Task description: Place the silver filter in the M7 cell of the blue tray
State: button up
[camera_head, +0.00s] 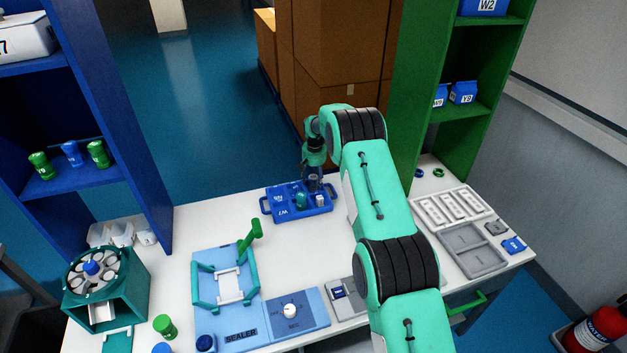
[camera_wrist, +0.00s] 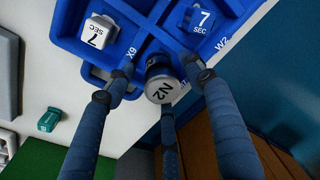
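The silver filter (camera_wrist: 159,82) is a small metal cylinder marked N2 on top. It stands upright at the blue tray's far side, between the labels X9 and W2 in the wrist view; I cannot tell which cell it is in. It also shows small in the head view (camera_head: 313,184). The blue tray (camera_head: 282,214) lies on the white table with a label on its near side that looks like W7 or M7. My gripper (camera_wrist: 160,84) is over the filter, its three fingers spread around it, with a visible gap at the left finger. In the head view my gripper (camera_head: 314,170) hangs over the tray.
A sealer (camera_head: 225,285) stands left of the tray on the table, a grey tray (camera_head: 470,250) to the right. Shelves rise on both sides.

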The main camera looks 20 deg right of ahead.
notch_tip(320, 180, up, 12)
jog(key=s+p, duration=0.1)
dwell(0.9)
jog(key=shift+s+r, duration=0.1)
jog(key=shift+r, duration=0.15)
dwell(0.3)
